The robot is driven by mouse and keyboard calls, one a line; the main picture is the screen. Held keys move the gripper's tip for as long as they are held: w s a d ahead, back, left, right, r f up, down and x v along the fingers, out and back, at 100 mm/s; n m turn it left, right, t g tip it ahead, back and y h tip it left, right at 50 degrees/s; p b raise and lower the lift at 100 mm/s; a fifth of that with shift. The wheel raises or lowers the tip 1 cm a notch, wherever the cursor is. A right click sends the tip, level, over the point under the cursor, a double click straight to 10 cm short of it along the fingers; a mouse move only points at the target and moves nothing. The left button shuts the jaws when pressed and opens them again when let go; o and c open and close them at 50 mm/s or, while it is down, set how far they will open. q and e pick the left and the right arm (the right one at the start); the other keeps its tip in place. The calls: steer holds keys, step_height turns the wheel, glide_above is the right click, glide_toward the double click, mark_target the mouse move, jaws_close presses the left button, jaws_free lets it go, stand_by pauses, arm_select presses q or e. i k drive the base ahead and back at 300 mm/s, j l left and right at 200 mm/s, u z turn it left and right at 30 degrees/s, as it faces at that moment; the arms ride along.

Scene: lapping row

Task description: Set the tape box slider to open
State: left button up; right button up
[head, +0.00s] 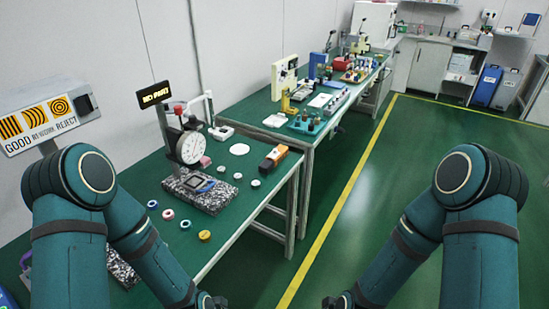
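I cannot pick out a tape box or its slider for certain in the head view. My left gripper (208,301) shows only as a dark tip at the bottom edge, near the front of the green bench (236,222). My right gripper (341,301) shows as a dark tip at the bottom edge, over the floor. Both are mostly cut off, so their fingers cannot be read. Neither visible tip touches anything on the bench.
A dial gauge (191,147) stands on a speckled block (205,200) on the near bench. Several small discs and an orange-black device (273,158) lie around it. A NO PART display (155,95) stands behind. A second bench (338,113) is crowded. The green floor (385,170) is clear.

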mark_target(273, 153)
steer(key=i+z, duration=0.3)
steer(key=i, duration=0.25)
steer(key=i+j+z, duration=0.15)
steer(key=i+z, duration=0.15)
steer(key=i, duration=0.25)
